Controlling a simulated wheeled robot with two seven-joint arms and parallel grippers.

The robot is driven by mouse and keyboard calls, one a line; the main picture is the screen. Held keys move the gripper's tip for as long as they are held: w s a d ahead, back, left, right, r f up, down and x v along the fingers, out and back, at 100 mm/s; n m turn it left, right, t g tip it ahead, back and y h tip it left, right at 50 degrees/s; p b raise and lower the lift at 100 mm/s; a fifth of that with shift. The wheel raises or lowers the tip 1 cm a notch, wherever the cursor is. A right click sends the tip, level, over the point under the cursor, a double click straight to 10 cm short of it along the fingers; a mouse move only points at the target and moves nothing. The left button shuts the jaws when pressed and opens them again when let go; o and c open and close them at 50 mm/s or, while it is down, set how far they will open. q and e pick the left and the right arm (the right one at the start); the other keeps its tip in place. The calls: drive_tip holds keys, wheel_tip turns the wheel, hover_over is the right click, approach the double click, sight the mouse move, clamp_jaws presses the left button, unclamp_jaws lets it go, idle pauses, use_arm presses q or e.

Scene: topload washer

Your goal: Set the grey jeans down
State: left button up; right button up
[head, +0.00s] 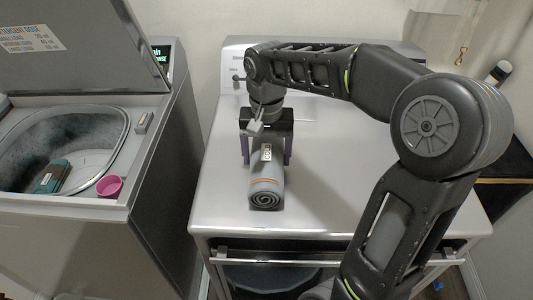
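The grey jeans (266,180) are rolled into a bundle with an orange stripe and a small label. The roll lies lengthwise on the white top of the machine (340,180), its spiral end facing me. My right gripper (267,160) comes down over the far part of the roll. Its two fingers stand wide apart, one on each side of the roll, near the outer ends of the gripper body. The roll appears to rest on the surface; any finger contact is too small to make out. My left gripper is not in view.
The topload washer (155,190) stands at left with its lid (65,50) up. A teal and brown item (50,176) lies in its tub, and a pink cup (109,186) sits at the tub's rim. The white top is mostly clear around the jeans. A bottle (499,72) stands at far right.

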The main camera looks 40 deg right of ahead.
sight(266, 143)
drive_tip(key=o, duration=1.6)
drive_tip(key=shift+f, duration=0.15)
drive_tip(key=o, duration=0.5)
drive_tip(key=shift+r, duration=0.25)
wheel_tip(266, 143, up, 6)
drive_tip(key=shift+r, duration=0.15)
wheel_tip(266, 143, up, 6)
drive_tip(key=p, duration=0.5)
drive_tip(key=shift+f, duration=0.2)
